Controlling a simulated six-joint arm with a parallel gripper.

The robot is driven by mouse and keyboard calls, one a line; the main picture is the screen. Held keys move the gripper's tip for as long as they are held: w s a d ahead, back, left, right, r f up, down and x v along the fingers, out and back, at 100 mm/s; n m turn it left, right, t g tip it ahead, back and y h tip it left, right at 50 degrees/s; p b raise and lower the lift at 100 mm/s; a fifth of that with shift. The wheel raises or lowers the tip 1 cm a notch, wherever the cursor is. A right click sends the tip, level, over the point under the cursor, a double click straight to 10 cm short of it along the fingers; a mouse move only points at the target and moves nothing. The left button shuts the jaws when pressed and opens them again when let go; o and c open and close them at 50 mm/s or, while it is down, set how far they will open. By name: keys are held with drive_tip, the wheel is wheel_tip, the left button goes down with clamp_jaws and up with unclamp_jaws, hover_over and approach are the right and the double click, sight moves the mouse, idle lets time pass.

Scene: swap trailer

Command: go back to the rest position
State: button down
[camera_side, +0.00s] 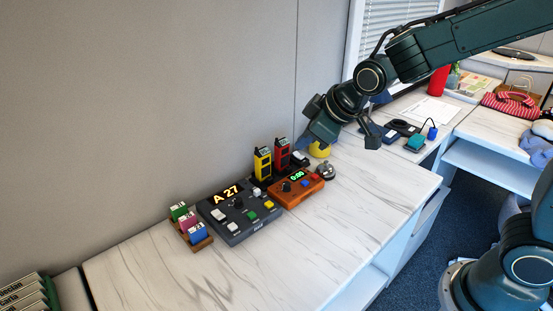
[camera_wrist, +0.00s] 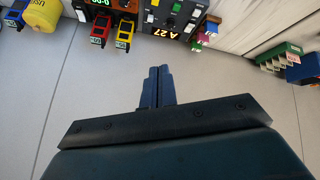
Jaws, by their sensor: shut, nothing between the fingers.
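My gripper (camera_side: 302,144) hangs over the back right of the white marble-look desk (camera_side: 330,225), near the grey wall panel. Its two blue fingers also show in the wrist view (camera_wrist: 158,88), close together with nothing between them. A yellow handset (camera_side: 262,163) stands left of the red one.
A dark console (camera_side: 238,211) reading "A 27", an orange timer (camera_side: 296,188), a bell (camera_side: 325,170) and a cartridge rack (camera_side: 191,230) stand on the desk. A yellow roll (camera_side: 320,149) is behind. The desk front is clear. Green files (camera_side: 25,293) stand at lower left.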

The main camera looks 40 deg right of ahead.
drive_tip(key=s+d+r+m+g, duration=0.1)
drive_tip(key=s+d+r+m, duration=0.1)
drive_tip(key=s, duration=0.9)
drive_tip(key=s+d+r+m, duration=0.3)
drive_tip(key=s+d, duration=0.1)
drive_tip(key=s, duration=0.8)
drive_tip(key=shift+s+d+g+h, duration=0.15)
drive_tip(key=shift+s+g+h, duration=0.15)
drive_tip(key=shift+g, duration=0.1)
